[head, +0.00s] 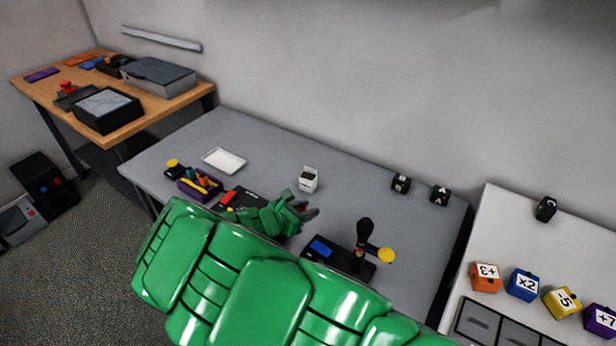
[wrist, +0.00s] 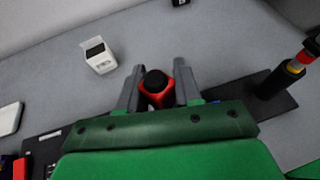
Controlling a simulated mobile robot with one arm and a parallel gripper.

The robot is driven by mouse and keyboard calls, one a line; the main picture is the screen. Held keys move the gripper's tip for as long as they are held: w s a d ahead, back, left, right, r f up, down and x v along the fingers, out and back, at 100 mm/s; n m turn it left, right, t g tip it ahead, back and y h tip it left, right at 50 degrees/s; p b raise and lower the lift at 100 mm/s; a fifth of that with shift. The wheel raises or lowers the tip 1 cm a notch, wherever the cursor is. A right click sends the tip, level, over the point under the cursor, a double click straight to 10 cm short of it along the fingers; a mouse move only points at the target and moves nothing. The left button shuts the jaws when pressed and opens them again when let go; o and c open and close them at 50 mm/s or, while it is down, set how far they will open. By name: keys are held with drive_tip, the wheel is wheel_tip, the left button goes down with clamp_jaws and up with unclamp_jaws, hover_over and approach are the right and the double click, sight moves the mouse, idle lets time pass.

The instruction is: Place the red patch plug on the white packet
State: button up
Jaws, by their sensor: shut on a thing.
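My gripper (wrist: 158,92) is shut on the red patch plug (wrist: 157,98), which has a black round end and sits between the two grey fingers in the wrist view. In the head view my green gripper (head: 304,207) is over the grey table, and the plug is mostly hidden there. The white packet (wrist: 98,55) stands upright on the table, ahead and to the left of the fingers in the wrist view. In the head view the white packet (head: 308,179) is just behind my gripper. The plug and packet are apart.
A purple bin (head: 199,186) of coloured items and a white tray (head: 224,160) are to the left. Black lettered cubes (head: 401,183) stand toward the back right.

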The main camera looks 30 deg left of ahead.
drive_tip(key=w+a+r+n+y, duration=0.2)
drive_tip(key=w+a+r+y, duration=0.1)
drive_tip(key=w+r, duration=0.65)
hover_over(310, 174)
drive_tip(key=shift+s+d+f, duration=0.15)
drive_tip(key=shift+f, duration=2.6)
drive_tip(key=shift+s+d+f, duration=0.1)
drive_tip(key=shift+s+f, duration=0.05)
drive_tip(key=shift+f, duration=2.6)
drive_tip(key=shift+w+a+f, duration=0.1)
drive_tip(key=shift+w+f, duration=0.05)
drive_tip(key=shift+f, duration=0.25)
drive_tip(key=shift+w+a+f, duration=0.1)
drive_tip(key=shift+w+f, duration=0.05)
drive_tip(key=shift+f, duration=1.4)
drive_tip(key=o, duration=1)
drive_tip(key=shift+f, duration=0.1)
drive_tip(key=shift+o, duration=0.2)
